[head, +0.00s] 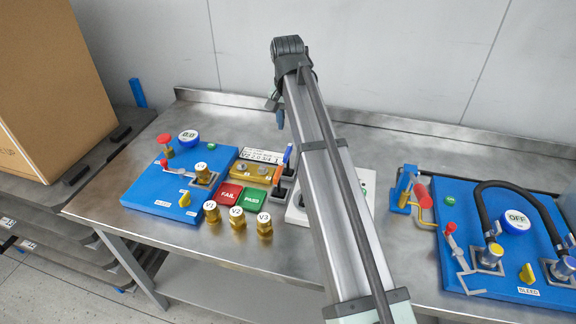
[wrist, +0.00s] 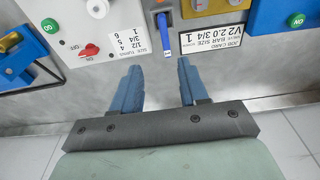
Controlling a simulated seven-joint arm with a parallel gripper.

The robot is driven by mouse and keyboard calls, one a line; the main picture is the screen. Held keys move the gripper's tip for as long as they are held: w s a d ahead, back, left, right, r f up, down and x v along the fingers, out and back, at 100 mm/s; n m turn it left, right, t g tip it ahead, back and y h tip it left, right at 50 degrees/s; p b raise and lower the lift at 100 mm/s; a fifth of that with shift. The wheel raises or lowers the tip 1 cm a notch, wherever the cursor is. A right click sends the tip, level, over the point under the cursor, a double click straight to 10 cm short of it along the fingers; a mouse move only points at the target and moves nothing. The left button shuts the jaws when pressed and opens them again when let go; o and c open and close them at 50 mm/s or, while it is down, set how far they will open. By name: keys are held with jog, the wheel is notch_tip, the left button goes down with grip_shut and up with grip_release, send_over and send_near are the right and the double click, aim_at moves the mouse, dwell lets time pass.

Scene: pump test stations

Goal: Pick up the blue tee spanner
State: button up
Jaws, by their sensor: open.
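A slim blue upright piece, which looks like the tee spanner (head: 287,155), stands in a dark holder between the brass-topped block and the white box. Its tee shape is not clear. In the wrist view this blue piece (wrist: 162,36) has a small pale mark on its near end. It lies beyond my fingertips and, across the picture, between them. My gripper (wrist: 160,72) is open, with nothing between its blue-grey fingers. In the head view my gripper (head: 276,108) is small, above and behind the holder, and my arm covers part of the white box.
The white box (wrist: 95,25) with a red switch stands beside the holder. A label card (wrist: 213,32) lies on the other side. Brass pieces (head: 237,216) stand in front of the red and green blocks. Blue pump boards (head: 150,195) (head: 510,270) flank the bench. The front middle is bare steel.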

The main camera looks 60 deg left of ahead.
aim_at(289, 150)
jog(key=shift+s+a+f, duration=0.1)
jog(key=shift+s+f, duration=0.2)
jog(key=shift+s, duration=0.05)
jog(key=f, duration=0.7)
jog(key=shift+w+a+f, duration=0.35)
jog(key=shift+w+f, duration=0.05)
jog(key=shift+a+f, duration=0.2)
jog(key=shift+f, duration=2.45)
jog(key=shift+c, duration=0.2)
grip_shut()
